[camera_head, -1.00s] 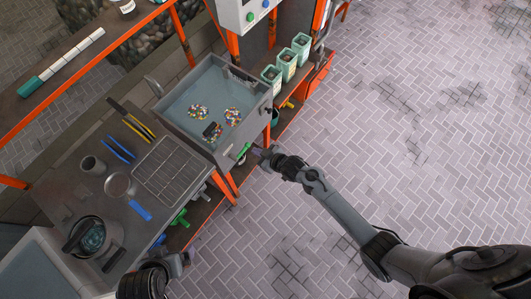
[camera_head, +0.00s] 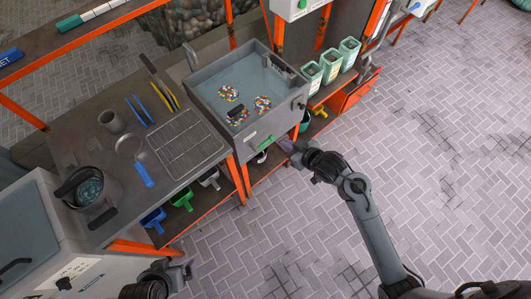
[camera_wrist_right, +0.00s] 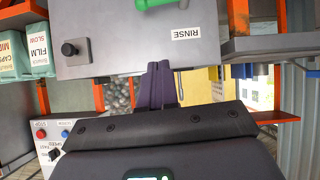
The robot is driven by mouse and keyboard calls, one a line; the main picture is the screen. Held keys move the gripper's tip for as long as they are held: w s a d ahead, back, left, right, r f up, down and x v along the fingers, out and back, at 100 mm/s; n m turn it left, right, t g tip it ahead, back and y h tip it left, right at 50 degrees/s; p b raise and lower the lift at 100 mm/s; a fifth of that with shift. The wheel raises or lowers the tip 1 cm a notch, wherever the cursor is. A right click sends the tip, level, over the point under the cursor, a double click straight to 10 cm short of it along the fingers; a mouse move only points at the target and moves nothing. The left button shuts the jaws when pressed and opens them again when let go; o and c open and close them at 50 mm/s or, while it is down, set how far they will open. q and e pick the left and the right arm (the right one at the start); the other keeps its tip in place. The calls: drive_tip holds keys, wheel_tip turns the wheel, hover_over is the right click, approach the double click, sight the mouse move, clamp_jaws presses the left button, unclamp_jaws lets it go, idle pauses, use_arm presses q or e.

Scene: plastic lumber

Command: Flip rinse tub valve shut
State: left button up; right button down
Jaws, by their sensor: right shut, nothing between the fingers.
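The grey rinse tub (camera_head: 283,130) holds water and piles of coloured bits. Its green valve handle (camera_head: 266,143) lies slantwise across the front face in the head view. In the right wrist view the green handle (camera_wrist_right: 158,3) shows partly at the top edge, above the upside-down RINSE label (camera_wrist_right: 186,33). My right gripper (camera_head: 287,146) is shut and empty, just right of the handle and apart from it. Its dark fingers (camera_wrist_right: 160,85) show below the tub front in the wrist view. My left gripper (camera_head: 187,270) is at the bottom left, and its fingers are unclear.
A black knob (camera_head: 299,106) sticks out of the tub front. A wire rack (camera_head: 187,145) and hand tools lie on the bench to the left. Green bins (camera_head: 331,66) stand right of the tub. Orange posts (camera_head: 237,180) stand below. The paved floor at right is open.

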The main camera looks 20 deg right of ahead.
wheel_tip(320, 180, down, 2)
drive_tip(key=b, duration=0.4)
hover_over(272, 140)
drive_tip(key=s+a, duration=0.1)
drive_tip(key=s, duration=0.2)
wheel_tip(272, 140, down, 6)
drive_tip(key=shift+w+f, duration=0.2)
drive_tip(key=shift+f, duration=0.3)
drive_tip(key=shift+w+f, duration=0.2)
drive_tip(key=shift+f, duration=0.3)
drive_tip(key=shift+w+f, duration=0.1)
drive_tip(key=shift+f, duration=0.6)
drive_tip(key=shift+d, duration=0.1)
